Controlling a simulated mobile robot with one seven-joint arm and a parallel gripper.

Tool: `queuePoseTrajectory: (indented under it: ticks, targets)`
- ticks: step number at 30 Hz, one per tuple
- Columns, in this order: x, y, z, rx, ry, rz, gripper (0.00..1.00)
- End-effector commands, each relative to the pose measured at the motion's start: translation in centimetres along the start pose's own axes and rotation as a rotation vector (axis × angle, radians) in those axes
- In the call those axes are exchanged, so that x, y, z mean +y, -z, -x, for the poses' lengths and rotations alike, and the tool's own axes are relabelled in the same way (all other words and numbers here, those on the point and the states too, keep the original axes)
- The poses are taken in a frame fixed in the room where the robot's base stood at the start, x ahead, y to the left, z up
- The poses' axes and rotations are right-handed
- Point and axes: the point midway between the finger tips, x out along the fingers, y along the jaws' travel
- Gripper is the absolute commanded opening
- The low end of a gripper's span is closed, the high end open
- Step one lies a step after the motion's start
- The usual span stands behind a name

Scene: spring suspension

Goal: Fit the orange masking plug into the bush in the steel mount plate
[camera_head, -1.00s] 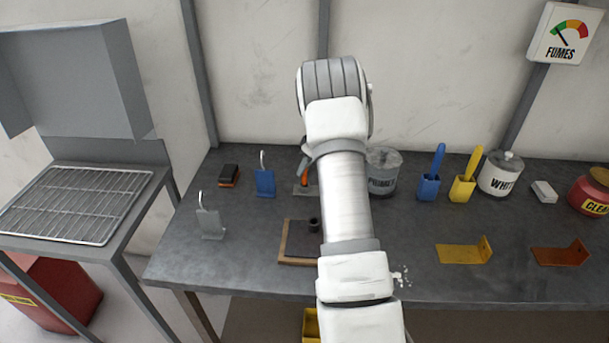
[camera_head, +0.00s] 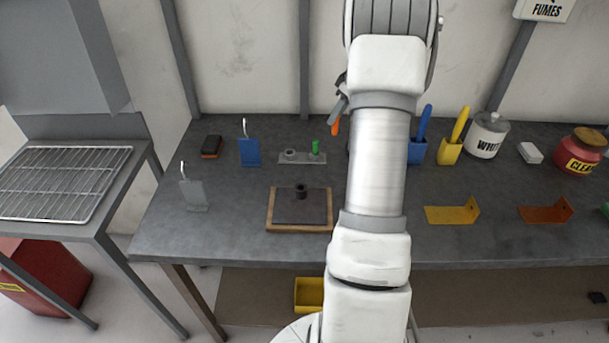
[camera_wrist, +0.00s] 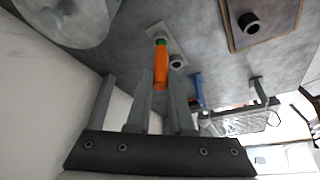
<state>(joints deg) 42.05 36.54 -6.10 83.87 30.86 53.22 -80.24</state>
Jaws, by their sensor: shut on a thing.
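My gripper (camera_head: 340,97) is shut on the orange masking plug (camera_head: 335,126) and holds it above the bench. In the wrist view the plug (camera_wrist: 161,70) stands out between my fingers (camera_wrist: 160,92). The mount plate (camera_head: 318,208) is a dark square on a wood-edged board. Its dark upright bush (camera_head: 300,190) has an open top and stands apart from my gripper, nearer the bench front. The bush also shows at the upper right of the wrist view (camera_wrist: 249,22). My arm hides part of the gripper in the head view.
A grey holder (camera_head: 302,159) behind the mount plate carries a green plug (camera_head: 315,146) and an empty socket. Hooked blue (camera_head: 249,152) and grey (camera_head: 193,196) brackets stand left. Yellow (camera_head: 452,213) and orange (camera_head: 546,212) brackets lie right. The bench front left is clear.

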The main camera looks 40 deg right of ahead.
Motion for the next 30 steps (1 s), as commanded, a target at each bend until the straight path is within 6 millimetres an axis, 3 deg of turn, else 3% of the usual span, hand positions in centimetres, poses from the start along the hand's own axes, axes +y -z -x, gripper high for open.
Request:
queuePoseTrajectory:
  ticks: [9,18,24,30]
  targets:
    - [-6.6,-6.1,4.2,0.010,0.000,-0.008,0.00]
    - [-12.3,-10.1,5.5,-0.005,-0.003,0.008,0.00]
    - [-13.7,-10.4,5.1,-0.011,0.001,0.015,0.00]
    - [-14.9,-7.9,1.5,-0.012,0.004,0.017,0.00]
